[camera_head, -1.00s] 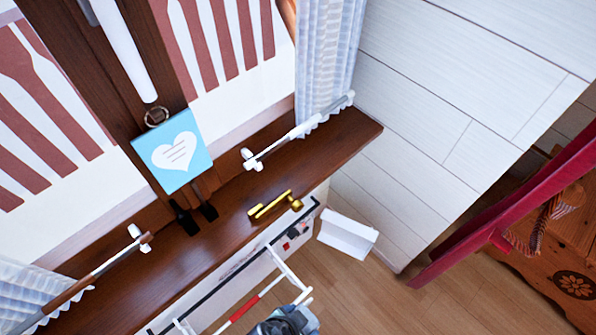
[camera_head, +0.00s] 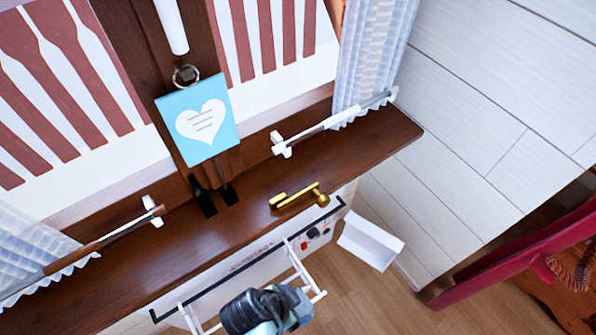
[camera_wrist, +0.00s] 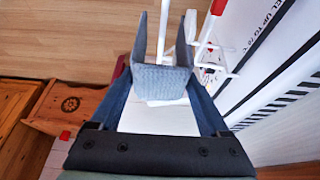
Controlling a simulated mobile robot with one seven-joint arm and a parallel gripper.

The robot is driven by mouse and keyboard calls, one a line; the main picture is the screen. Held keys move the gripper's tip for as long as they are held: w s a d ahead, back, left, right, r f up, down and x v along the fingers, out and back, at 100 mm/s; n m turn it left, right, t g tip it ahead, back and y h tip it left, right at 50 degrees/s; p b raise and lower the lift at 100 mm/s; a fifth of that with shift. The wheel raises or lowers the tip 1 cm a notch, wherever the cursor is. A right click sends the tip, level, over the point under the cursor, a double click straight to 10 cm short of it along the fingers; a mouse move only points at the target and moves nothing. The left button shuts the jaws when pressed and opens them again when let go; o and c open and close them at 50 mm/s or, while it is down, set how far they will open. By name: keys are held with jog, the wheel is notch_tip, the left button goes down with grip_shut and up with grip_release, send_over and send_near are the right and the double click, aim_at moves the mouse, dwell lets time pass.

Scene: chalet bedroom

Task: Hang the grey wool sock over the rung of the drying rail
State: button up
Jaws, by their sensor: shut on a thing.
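In the wrist view, the grey wool sock (camera_wrist: 162,82) is pinched between the blue fingers of my gripper (camera_wrist: 163,100). Its two ends spread apart like a U, and a white bar shows between them. I cannot tell whether the sock touches that bar. The white drying rail (camera_wrist: 207,48) with red parts is just beyond the sock. In the head view, the drying rail (camera_head: 304,272) stands in front of the white heater, below the window sill. My gripper (camera_head: 290,308) is at the bottom over the rail, partly hidden by my dark wrist.
A white box-like object (camera_head: 370,240) is right of the heater. Red-framed wooden furniture (camera_head: 520,250) stands at the right. Some floor is bare between them.

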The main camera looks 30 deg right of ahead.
jog(key=shift+f+b, duration=3.95)
jog(key=shift+f, duration=1.75)
jog(key=o, duration=1.2)
jog(key=p+v, duration=0.3)
jog(key=v, duration=1)
jog(key=shift+f+p, duration=0.1)
jog(key=shift+p, duration=0.25)
